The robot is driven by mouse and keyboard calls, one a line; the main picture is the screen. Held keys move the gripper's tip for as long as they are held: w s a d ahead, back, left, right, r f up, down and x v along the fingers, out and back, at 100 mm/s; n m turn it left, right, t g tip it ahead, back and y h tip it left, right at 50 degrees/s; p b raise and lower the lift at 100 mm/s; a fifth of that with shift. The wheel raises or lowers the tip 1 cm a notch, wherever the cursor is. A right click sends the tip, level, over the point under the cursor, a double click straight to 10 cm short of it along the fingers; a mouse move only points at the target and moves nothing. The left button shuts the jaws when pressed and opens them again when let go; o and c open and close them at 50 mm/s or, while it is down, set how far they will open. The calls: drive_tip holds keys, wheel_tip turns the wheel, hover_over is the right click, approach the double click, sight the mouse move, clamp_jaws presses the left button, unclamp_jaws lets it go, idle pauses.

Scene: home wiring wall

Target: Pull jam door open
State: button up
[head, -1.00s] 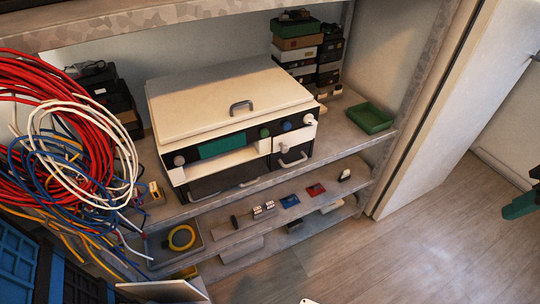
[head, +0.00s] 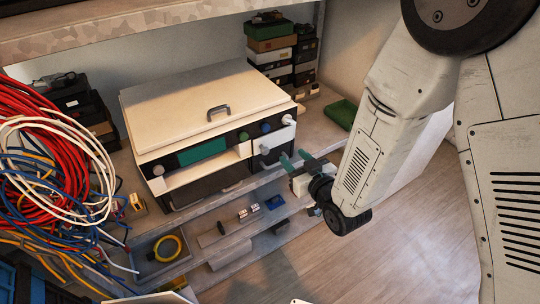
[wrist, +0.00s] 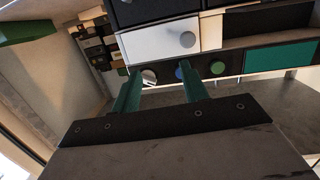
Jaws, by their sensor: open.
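The cream, box-shaped machine (head: 205,105) stands on the shelf, its front facing me. A white front panel with a small round knob (wrist: 187,39) shows in the wrist view, beside the dark strip of coloured knobs. No label marks which panel is the jam door, and no panel looks swung open. My gripper (head: 295,157) is at the machine's lower right front, open, its green fingers pointing at it. In the wrist view my fingers (wrist: 159,69) are apart, with a silver knob (wrist: 148,77) appearing between their tips. Contact cannot be told. My arm and gripper partly hide the right front.
A coil of red, white and blue cables (head: 60,150) hangs at left. Stacked boxes (head: 270,45) and a green tray (head: 343,113) sit on the shelf at right. A lower shelf holds a yellow ring (head: 168,248) and small parts. The wooden floor in front is clear.

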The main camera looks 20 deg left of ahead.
sight(266, 152)
drive_tip(key=s+a+f+y, duration=0.2)
drive_tip(key=s, duration=0.2)
drive_tip(key=shift+n, duration=0.4)
drive_tip(key=x, duration=0.8)
drive_tip(key=shift+w, duration=0.1)
drive_tip(key=shift+d, duration=0.1)
clamp_jaws()
